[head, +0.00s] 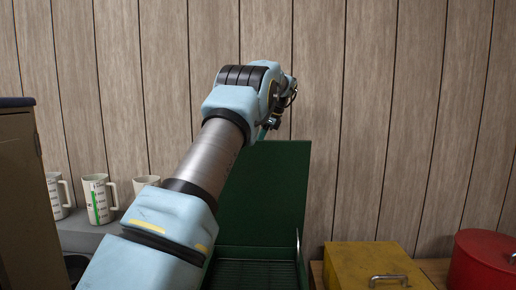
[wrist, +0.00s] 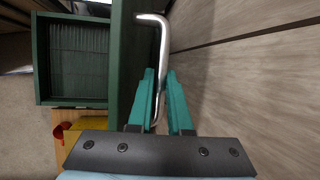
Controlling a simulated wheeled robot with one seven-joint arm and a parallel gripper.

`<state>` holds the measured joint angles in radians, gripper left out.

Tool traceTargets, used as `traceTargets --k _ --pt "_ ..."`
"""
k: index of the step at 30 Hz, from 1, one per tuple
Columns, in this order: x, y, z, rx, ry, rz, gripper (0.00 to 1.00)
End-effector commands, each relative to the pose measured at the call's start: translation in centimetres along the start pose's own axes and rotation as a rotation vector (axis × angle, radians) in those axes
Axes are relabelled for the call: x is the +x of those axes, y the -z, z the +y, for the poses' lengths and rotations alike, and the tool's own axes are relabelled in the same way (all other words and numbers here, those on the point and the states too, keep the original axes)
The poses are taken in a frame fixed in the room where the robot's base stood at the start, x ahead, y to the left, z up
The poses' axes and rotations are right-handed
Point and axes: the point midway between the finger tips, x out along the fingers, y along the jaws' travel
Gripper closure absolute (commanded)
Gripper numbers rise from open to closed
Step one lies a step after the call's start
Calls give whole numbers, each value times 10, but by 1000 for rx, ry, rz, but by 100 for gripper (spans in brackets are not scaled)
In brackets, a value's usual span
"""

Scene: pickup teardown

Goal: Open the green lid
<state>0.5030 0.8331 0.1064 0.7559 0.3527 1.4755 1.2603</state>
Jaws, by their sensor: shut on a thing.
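The green lid (head: 270,190) stands raised, close to upright, at the back of the green box in the head view. It also shows edge-on in the wrist view (wrist: 122,60). The lid's metal handle (wrist: 163,45) is a bent silver rod. My gripper (wrist: 161,80) has its teal fingers on both sides of the handle's rod and is shut on it. The green box (wrist: 42,60) is open, with a wire rack inside. In the head view my arm hides part of the lid and box, and the fingers are mostly hidden.
A yellow box (head: 370,265) with a handle and a red container (head: 485,260) stand to the right. Several measuring mugs (head: 98,197) stand on a grey surface at left, beside a brown cabinet (head: 20,190). A wood-panelled wall (head: 400,120) is close behind the lid.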

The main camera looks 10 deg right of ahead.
Motion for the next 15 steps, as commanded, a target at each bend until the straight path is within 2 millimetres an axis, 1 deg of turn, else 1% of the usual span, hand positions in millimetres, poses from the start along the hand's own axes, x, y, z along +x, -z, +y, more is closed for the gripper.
traceTargets --k 1,14,15 --pt "4 4 0 5 -3 5 100" --pt "3 5 -1 6 -4 6 100" --pt "3 5 -1 6 -4 6 81"
